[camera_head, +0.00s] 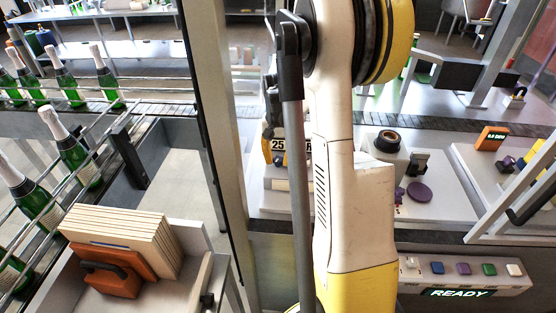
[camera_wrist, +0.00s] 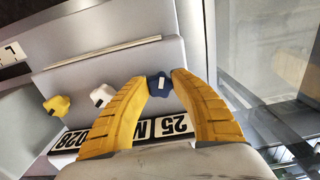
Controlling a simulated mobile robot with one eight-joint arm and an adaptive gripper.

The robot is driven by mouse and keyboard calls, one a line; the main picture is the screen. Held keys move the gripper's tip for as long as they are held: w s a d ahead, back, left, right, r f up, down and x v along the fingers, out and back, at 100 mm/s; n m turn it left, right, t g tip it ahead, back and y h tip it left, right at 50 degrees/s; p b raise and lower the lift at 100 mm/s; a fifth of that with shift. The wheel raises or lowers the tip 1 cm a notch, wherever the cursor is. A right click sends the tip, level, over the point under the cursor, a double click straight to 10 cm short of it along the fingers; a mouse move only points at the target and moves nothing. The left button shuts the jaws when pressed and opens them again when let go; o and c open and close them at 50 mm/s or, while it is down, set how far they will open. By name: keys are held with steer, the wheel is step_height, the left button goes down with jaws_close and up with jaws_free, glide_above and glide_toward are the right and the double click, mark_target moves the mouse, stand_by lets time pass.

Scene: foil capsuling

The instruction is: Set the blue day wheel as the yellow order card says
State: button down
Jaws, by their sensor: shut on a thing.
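The blue day wheel (camera_wrist: 159,85) is a small lobed knob with a white mark, on a grey panel in the wrist view. My gripper (camera_wrist: 164,80) has its two yellow ribbed fingers closed around it, one on each side. A white knob (camera_wrist: 103,95) and a yellow knob (camera_wrist: 56,104) sit to its left. A black-on-white date strip (camera_wrist: 176,125) appears upside down and reads 25, part of an M, and 028; my fingers cover parts of it. In the head view the strip (camera_head: 278,145) shows 25, and my arm hides most of the rest. I cannot make out the yellow order card.
A button panel (camera_head: 410,274) with a READY display stands at the lower right. A purple disc (camera_head: 419,192) and a black-topped round part (camera_head: 386,143) are on the bench behind it.

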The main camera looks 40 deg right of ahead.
mark_target(278, 159)
stand_by(0.4)
steer(key=c, duration=1)
jaws_free()
steer(key=shift+c, duration=0.2)
steer(key=shift+r, duration=0.1)
step_height(278, 159, up, 12)
